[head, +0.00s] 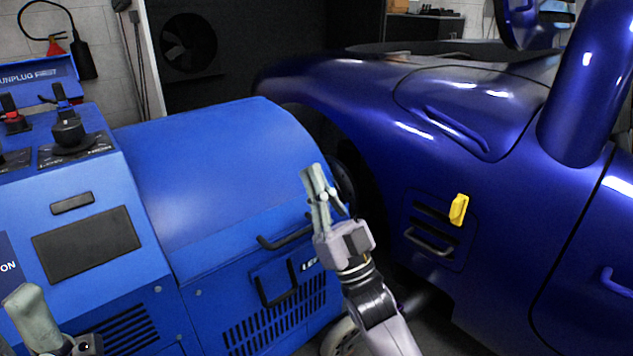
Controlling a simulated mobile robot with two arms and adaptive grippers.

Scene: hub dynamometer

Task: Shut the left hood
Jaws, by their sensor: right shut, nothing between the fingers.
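The left hood (215,170) is a smooth, rounded blue cover on the dynamometer unit in the head view. Its lower edge lies along the top of the unit's front panel (215,303), and I see no clear gap there. A black bar handle (284,239) sits near that edge. The panel bears white letters starting "LE"; my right gripper hides the rest. My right gripper (315,175) is shut and empty, fingers pointing up, in front of the hood's right end. I cannot tell whether it touches the hood. My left gripper (30,312) shows only partly at the bottom left.
A blue control console (85,245) with knobs and a dark screen stands left of the hood. A dark blue car (400,130) with a yellow tag (458,210) fills the right side. A dark fan housing (189,43) is behind. A narrow gap separates unit and car.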

